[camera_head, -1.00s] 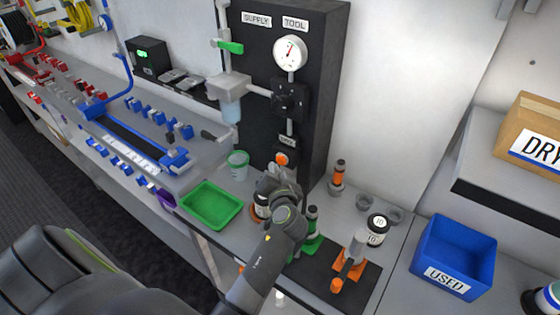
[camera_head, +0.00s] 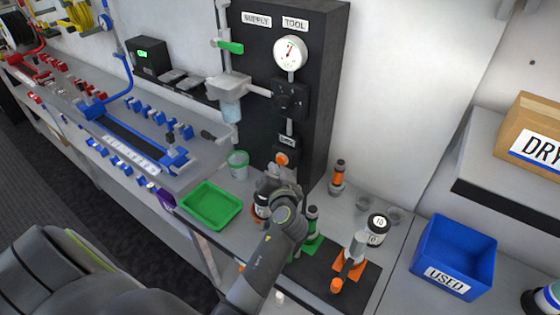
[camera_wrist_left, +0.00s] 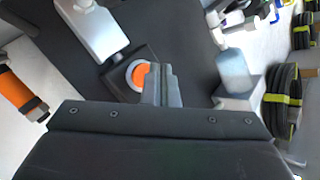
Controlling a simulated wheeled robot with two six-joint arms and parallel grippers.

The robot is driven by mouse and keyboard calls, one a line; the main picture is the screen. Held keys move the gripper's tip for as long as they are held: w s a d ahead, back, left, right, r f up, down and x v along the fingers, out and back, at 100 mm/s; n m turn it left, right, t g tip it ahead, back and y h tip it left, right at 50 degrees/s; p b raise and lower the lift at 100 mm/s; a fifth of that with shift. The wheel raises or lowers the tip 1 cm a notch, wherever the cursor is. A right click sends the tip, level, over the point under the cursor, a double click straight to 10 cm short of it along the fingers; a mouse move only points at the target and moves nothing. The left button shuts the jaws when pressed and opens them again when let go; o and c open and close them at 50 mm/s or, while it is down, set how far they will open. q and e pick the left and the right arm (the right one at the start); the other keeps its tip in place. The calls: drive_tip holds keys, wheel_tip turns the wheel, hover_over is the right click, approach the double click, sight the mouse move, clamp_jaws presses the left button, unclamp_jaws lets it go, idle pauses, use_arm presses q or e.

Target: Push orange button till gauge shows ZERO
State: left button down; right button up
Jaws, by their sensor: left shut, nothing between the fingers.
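The orange button (camera_head: 282,158) sits low on the black panel (camera_head: 325,100), below a small label. It also shows in the left wrist view (camera_wrist_left: 140,75), round in a dark square housing. My left gripper (camera_head: 276,176) is just below and in front of the button in the head view. In the left wrist view its closed fingers (camera_wrist_left: 163,84) are beside the button's right edge; I cannot tell whether they touch it. The fingers are shut and empty. The gauge (camera_head: 290,52) is at the panel's top under the TOOL label, its red needle pointing up and slightly right. My right gripper is not in view.
A green tray (camera_head: 211,206) and a green-rimmed cup (camera_head: 238,163) stand left of my gripper. Orange and green fittings (camera_head: 350,259) and a black-and-white container (camera_head: 379,229) stand to the right. A blue USED bin (camera_head: 454,257) is at the far right.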

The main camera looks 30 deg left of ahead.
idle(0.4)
use_arm(q)
drive_tip(key=shift+w+b, duration=0.35)
drive_tip(key=shift+w, duration=0.1)
drive_tip(key=shift+w+d, duration=0.1)
drive_tip(key=shift+w, duration=0.3)
idle(0.5)
drive_tip(key=shift+s, duration=0.1)
idle(0.3)
drive_tip(key=shift+s, duration=0.75)
drive_tip(key=shift+s, duration=0.1)
drive_tip(key=shift+s+a, duration=0.15)
drive_tip(key=shift+s, duration=1.05)
drive_tip(key=shift+s+a, duration=0.1)
drive_tip(key=shift+s, duration=1.1)
